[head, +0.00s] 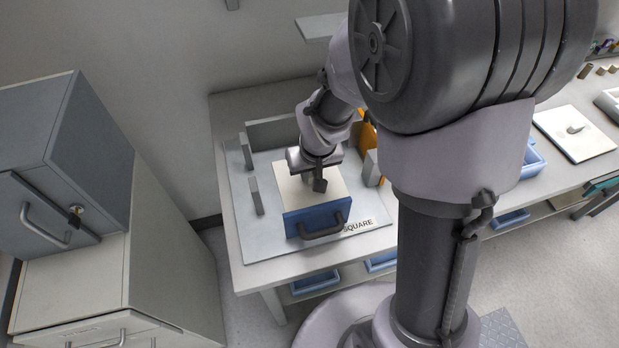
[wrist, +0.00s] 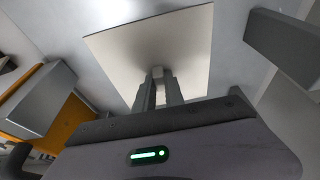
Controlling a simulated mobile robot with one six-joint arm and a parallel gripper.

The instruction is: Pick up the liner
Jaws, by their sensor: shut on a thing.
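A cream square plate (head: 337,184), which looks like the liner, lies flat in the head view above a blue front (head: 318,214) with a dark handle. In the wrist view the plate (wrist: 150,50) fills the upper middle, with a small pale knob (wrist: 157,73) on it. My gripper (head: 320,184) is over the plate, pointing down. In the wrist view its fingers (wrist: 158,92) are closed around the knob, which they partly hide. I cannot tell whether the plate is lifted off what is under it.
Grey blocks (head: 256,196) stand around the plate on a grey board (head: 262,228) marked "SQUARE". An orange part (head: 366,135) stands close on the right. Another pale plate with a peg (head: 590,143) lies on the right bench. A grey cabinet (head: 100,135) is at left.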

